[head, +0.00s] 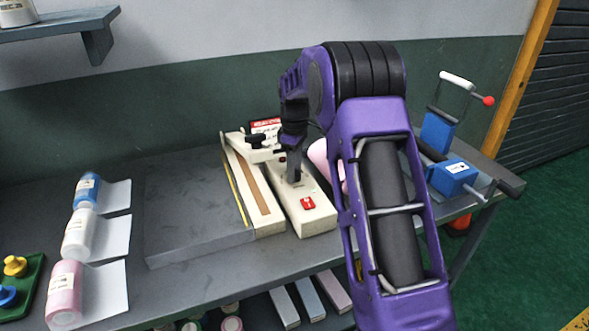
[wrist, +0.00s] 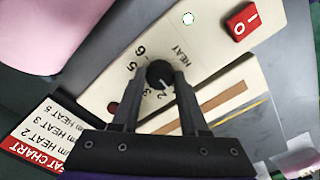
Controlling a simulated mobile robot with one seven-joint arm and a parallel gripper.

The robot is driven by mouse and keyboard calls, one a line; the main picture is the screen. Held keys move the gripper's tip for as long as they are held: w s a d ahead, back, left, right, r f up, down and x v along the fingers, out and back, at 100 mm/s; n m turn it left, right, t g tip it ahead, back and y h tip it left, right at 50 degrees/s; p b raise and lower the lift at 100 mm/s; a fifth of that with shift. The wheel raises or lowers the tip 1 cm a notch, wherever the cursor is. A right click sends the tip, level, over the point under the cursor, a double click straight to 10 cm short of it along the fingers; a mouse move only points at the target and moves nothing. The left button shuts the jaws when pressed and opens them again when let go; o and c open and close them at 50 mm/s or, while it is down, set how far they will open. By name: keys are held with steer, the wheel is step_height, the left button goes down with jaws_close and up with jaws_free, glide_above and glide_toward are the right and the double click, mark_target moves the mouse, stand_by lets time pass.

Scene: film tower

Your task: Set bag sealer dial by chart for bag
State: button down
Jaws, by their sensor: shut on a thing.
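The bag sealer (head: 303,205) is a cream unit on the grey bench. Its black dial (wrist: 159,74) has the printed numbers 2, 3, 5 and 6 legible around it, beside the word HEAT. I cannot tell which number its mark points at. My gripper (wrist: 160,82) is shut on the dial, one finger on each side. In the head view, my gripper (head: 293,170) reaches down to the sealer, and the dial is hidden. The red-and-white heat chart (wrist: 42,135) is partly in the wrist view, with HEAT 2, HEAT 3 and HEAT 5 legible. It stands behind the sealer (head: 265,124).
A red switch (head: 308,203) is on the sealer's front. A grey slab (head: 190,225) lies left of it. A blue clamp-like device (head: 452,178) is at the right. Pink material (head: 320,158) is behind my arm.

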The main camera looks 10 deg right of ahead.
steer(key=shift+r+m+p, duration=0.1)
steer(key=shift+m+p, duration=0.7)
steer(key=shift+m, duration=0.5)
steer(key=shift+m+p, duration=0.7)
steer(key=shift+m, duration=1.4)
steer(key=shift+c, duration=2.1)
jaws_free()
step_height(320, 180, up, 17)
steer(key=p, duration=0.1)
steer(key=shift+r+p, duration=0.15)
steer(key=shift+p, duration=0.2)
